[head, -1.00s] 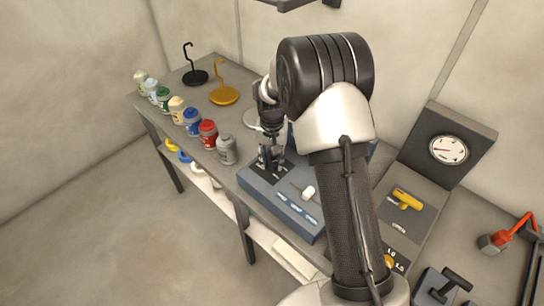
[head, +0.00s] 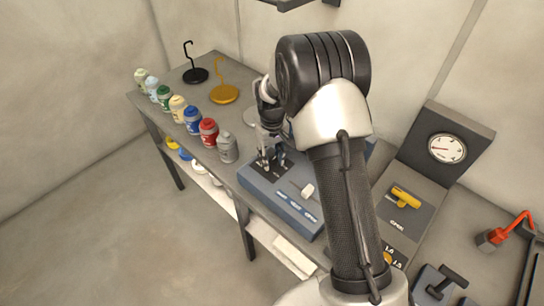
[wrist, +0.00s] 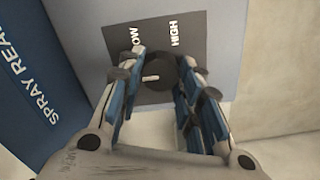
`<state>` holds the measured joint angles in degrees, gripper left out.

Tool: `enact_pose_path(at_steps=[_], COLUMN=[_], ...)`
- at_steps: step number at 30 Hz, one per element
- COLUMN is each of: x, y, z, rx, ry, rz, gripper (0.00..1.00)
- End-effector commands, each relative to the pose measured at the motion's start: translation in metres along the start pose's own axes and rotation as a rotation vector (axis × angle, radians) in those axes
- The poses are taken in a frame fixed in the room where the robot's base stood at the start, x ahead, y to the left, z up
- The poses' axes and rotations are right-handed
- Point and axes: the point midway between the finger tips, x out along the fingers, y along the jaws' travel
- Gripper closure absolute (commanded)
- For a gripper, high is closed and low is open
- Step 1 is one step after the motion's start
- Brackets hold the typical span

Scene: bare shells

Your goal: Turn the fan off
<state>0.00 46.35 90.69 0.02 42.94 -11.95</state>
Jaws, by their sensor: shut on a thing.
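A dark round knob (wrist: 160,66) with a short pale mark sits on a dark plate (wrist: 118,38) lettered LOW and HIGH in the wrist view. The plate is on the top of a blue-grey control box (head: 257,184) on the bench. My gripper (head: 270,161) points down at this plate. In the wrist view my gripper (wrist: 158,82) has its two fingers on either side of the knob, shut on it. The fingers hide part of the plate, so any OFF lettering does not show. I cannot make out a fan itself.
A white-handled lever (head: 308,190) is on the same box. Several paint jars (head: 209,132) line the bench's left edge. Behind are a black hook stand (head: 195,75) and a yellow one (head: 224,94). At right are a gauge (head: 447,148) and a yellow handle (head: 405,197).

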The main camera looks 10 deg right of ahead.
Motion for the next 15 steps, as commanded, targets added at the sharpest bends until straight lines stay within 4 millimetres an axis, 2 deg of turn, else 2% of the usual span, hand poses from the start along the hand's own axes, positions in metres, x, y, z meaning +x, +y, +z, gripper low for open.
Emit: enact_pose_path(at_steps=[11, 12, 15], x=[0.0001, 0.0001, 0.0001], y=[0.0, 0.0, 0.0], z=[0.0001, 0.0001, 0.0001], rx=[-0.005, -0.004, -0.004], ry=[0.0, 0.0, 0.0], rz=[0.0, 0.0, 0.0], gripper=[0.91, 0.65, 0.58])
